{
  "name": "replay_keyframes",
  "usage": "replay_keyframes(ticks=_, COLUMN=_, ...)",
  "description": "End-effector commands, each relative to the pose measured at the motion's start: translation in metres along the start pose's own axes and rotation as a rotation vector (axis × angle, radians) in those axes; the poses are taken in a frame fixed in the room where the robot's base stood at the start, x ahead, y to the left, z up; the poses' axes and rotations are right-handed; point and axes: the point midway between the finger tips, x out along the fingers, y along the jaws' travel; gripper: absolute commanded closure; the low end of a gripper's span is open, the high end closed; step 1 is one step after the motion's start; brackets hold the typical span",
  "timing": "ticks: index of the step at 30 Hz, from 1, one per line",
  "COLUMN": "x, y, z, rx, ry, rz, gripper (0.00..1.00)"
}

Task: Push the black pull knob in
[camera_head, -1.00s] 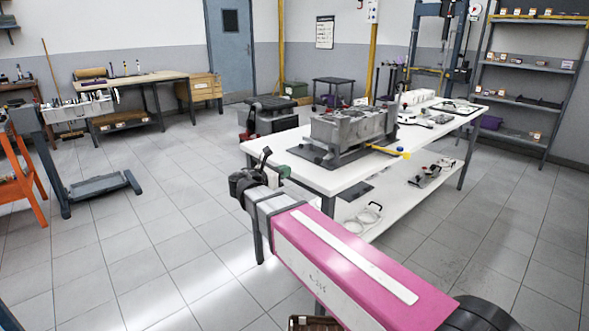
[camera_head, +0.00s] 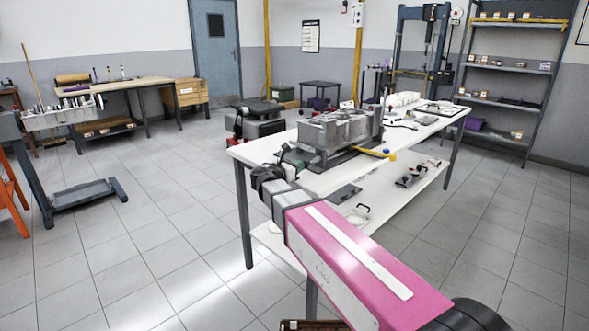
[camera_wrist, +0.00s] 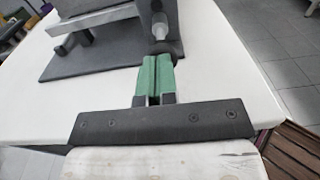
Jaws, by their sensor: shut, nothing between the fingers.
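My gripper (camera_wrist: 156,72) has green fingers, pressed together and empty. It shows in the wrist view over the white table top (camera_wrist: 225,95). A small black knob (camera_wrist: 161,47) appears right at the fingertips, in line with them, at the near end of a pale grey rod (camera_wrist: 160,24). I cannot tell whether the fingertips touch it. In the head view, my arm reaches over the table's near left end toward the grey engine block (camera_head: 340,131); the knob is too small to make out there.
The block stands on a dark mat (camera_wrist: 102,62) on the white table. A yellow-tipped handle (camera_head: 388,155) sticks out at its right. A lower shelf (camera_head: 395,200) holds loose parts. A floor stand (camera_head: 85,195) is at left; the floor between is clear.

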Motion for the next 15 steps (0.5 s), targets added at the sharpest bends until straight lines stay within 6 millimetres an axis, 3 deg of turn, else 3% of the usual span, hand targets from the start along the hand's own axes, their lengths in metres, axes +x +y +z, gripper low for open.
replay_keyframes(ticks=10, x=0.002, y=0.000, z=0.000, rx=0.000, ry=0.000, rz=0.000, gripper=1.00)
replay_keyframes(ticks=15, x=0.017, y=0.001, z=0.001, rx=0.000, ry=0.000, rz=-0.002, gripper=1.00)
